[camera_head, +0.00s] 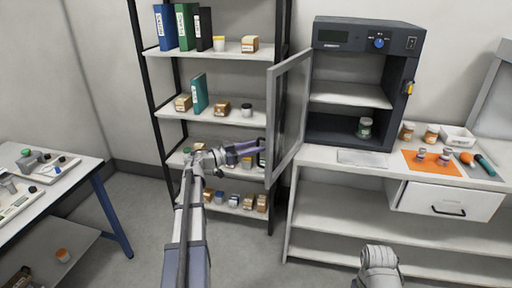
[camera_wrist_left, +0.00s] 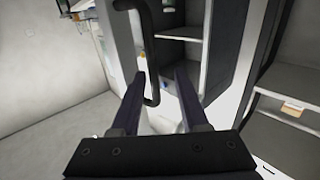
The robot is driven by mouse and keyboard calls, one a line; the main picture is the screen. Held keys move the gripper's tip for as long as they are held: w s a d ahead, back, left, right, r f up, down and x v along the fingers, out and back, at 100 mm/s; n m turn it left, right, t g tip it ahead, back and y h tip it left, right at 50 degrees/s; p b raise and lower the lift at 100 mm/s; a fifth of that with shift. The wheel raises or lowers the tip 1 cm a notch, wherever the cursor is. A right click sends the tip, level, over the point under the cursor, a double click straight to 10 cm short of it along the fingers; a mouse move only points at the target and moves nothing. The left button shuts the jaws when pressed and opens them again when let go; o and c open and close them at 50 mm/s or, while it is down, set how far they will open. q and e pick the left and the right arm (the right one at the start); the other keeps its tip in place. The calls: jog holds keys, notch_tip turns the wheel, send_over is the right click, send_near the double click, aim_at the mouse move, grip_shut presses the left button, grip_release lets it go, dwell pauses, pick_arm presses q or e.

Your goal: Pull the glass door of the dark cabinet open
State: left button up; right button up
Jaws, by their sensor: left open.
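The dark cabinet (camera_head: 346,134) stands on the white bench. Its glass door (camera_head: 289,115), in a grey frame, is swung wide open at the cabinet's left side, so the inside shows. My left gripper (camera_head: 256,147) is beside the door's outer edge, with its jaws open. In the left wrist view the open gripper (camera_wrist_left: 158,98) has one finger on each side of the lower part of a black bar handle (camera_wrist_left: 147,50). I cannot tell whether either finger touches it. In the head view the handle is not clear. My right gripper is out of view.
A jar (camera_head: 364,128) stands inside the cabinet. Small jars (camera_head: 421,154) stand on an orange mat, right of the cabinet. A shelf rack (camera_head: 232,117) with binders and boxes stands behind my left arm. A side table (camera_head: 50,190) is at left. Open floor lies between.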

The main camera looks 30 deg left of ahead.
pick_arm(q)
jog(key=v, duration=0.7)
jog(key=shift+a, duration=0.1)
dwell(0.4)
